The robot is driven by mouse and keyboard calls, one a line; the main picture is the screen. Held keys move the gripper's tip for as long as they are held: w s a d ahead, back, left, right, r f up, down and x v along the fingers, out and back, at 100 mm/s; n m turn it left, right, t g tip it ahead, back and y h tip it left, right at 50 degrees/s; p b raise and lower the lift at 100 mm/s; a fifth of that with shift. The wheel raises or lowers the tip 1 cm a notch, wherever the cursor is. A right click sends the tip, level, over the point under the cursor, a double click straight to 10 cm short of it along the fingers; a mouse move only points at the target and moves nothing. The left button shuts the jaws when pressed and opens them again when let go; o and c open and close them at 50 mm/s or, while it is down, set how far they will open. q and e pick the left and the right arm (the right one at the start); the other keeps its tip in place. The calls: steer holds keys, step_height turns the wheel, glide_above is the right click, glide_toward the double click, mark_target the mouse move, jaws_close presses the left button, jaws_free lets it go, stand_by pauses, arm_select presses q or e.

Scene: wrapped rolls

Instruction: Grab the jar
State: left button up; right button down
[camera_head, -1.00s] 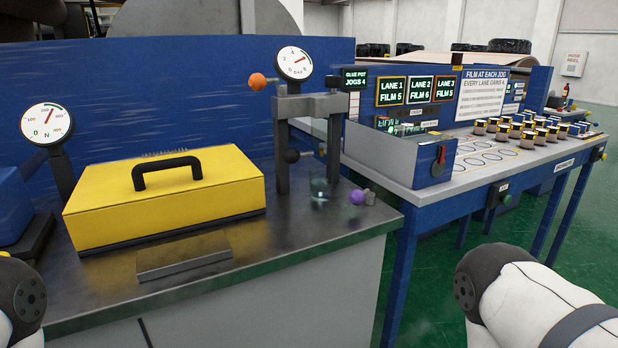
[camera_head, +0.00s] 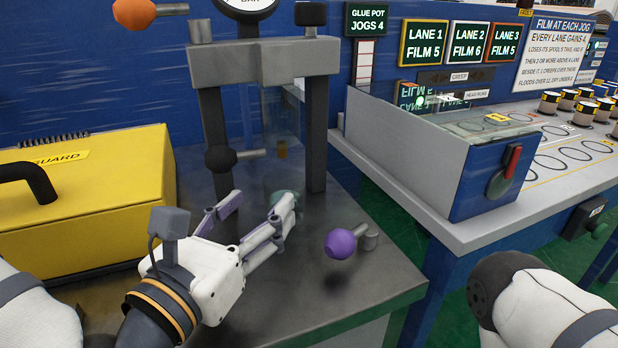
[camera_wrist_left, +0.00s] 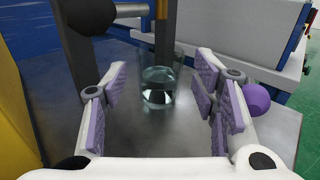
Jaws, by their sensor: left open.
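The jar (camera_wrist_left: 158,90) is a clear glass with some pale liquid low in it. It stands upright on the grey metal bench, under the press frame. In the wrist view it is centred ahead, between and a little beyond the fingertips of my left gripper (camera_wrist_left: 160,78). In the head view my left gripper (camera_head: 257,207) is low over the bench, its fingers spread toward the jar (camera_head: 287,182), which is faint and partly hidden by one finger. The fingers look clear of the glass. My right gripper is out of view; only part of that arm shows.
The grey press frame (camera_head: 260,66) with a dark ball lever (camera_head: 220,158) stands at the jar. A purple knob (camera_head: 340,244) is close on the right. A yellow guard box (camera_head: 95,205) is on the left. A blue lane table (camera_head: 475,190) lies beyond a gap.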

mark_target(292, 173)
arm_select(q)
steer(key=x, duration=1.1)
steer(key=shift+w+d+f, duration=0.15)
steer(key=shift+w+f, duration=0.05)
steer(key=c, duration=1.2)
jaws_close()
steer(key=shift+r, duration=0.1)
